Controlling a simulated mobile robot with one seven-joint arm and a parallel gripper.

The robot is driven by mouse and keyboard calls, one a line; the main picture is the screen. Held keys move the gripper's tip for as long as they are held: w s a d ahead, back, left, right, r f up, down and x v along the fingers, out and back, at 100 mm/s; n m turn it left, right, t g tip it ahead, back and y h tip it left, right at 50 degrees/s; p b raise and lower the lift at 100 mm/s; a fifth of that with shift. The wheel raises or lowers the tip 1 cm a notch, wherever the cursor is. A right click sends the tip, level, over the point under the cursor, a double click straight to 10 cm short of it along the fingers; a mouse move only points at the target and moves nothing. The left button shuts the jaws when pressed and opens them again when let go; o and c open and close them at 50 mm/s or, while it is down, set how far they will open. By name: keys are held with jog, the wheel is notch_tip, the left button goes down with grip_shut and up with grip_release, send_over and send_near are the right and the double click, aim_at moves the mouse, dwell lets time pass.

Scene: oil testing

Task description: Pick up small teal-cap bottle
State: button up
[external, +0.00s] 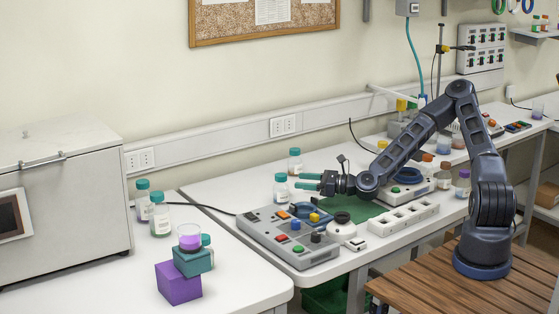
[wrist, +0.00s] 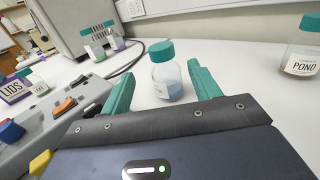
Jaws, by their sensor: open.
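A small clear bottle with a teal cap (external: 281,190) stands upright on the white bench near the wall. In the wrist view the bottle (wrist: 167,78) holds bluish liquid and stands ahead of and between my fingertips. My gripper (external: 299,181) is open and level, its teal fingers pointing left toward the bottle. In the wrist view my gripper (wrist: 162,72) has a finger to each side, with nothing held. A second teal-cap bottle (external: 295,163) stands farther back; a labelled teal-cap bottle (wrist: 304,48) is at right in the wrist view.
A grey control box (external: 285,236) with coloured buttons lies in front of the bottle. A dark cable (external: 205,207) runs along the bench. More teal-cap bottles (external: 160,217), a purple block (external: 178,284) and a large grey-white cabinet (external: 65,195) are at left. Bench around the bottle is mostly clear.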

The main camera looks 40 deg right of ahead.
aim_at(281, 189)
jog(key=shift+x, duration=5.2)
jog(key=shift+w+d, duration=0.15)
jog(key=c, duration=1.2)
